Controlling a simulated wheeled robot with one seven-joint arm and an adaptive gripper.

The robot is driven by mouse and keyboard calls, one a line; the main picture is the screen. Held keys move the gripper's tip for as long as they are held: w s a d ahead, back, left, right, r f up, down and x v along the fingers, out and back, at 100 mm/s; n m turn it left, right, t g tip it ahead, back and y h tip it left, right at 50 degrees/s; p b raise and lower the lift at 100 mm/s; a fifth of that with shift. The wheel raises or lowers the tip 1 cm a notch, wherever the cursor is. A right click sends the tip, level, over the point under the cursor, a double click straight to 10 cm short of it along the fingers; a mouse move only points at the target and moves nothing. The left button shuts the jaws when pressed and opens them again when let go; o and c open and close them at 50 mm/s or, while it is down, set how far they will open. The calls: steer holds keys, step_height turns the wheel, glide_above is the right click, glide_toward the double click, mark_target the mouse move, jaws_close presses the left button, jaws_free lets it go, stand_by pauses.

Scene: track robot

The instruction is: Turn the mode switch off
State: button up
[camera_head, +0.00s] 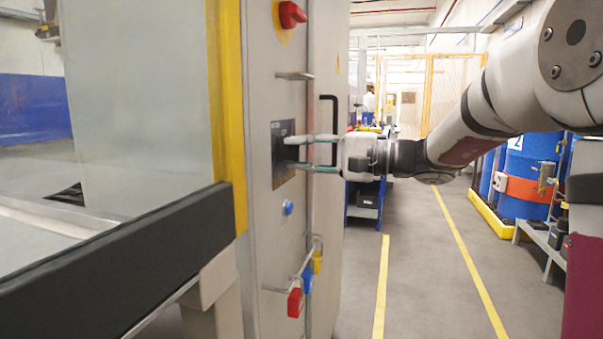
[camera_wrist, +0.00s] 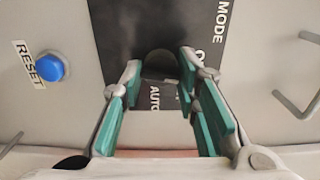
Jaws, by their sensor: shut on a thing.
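The mode switch is a dark knob (camera_wrist: 160,62) on a black plate (camera_wrist: 125,20) lettered MODE and AUTO; a further label is partly hidden by a finger. In the head view the plate (camera_head: 281,129) sits on the grey cabinet front. My gripper (camera_wrist: 160,66) faces the plate, with one finger on each side of the knob, shut on it. In the head view my gripper (camera_head: 291,153) reaches the plate from the right. The knob's exact pointing direction is hard to tell.
A blue RESET button (camera_wrist: 48,66) lies left of the plate. The aisle floor (camera_head: 415,270) to the right is clear.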

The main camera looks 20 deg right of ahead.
steer(key=shift+n+b, duration=0.9)
steer(key=shift+b, duration=0.25)
steer(key=shift+r, duration=0.1)
steer(key=o, duration=1.1)
steer(key=v, duration=1.2)
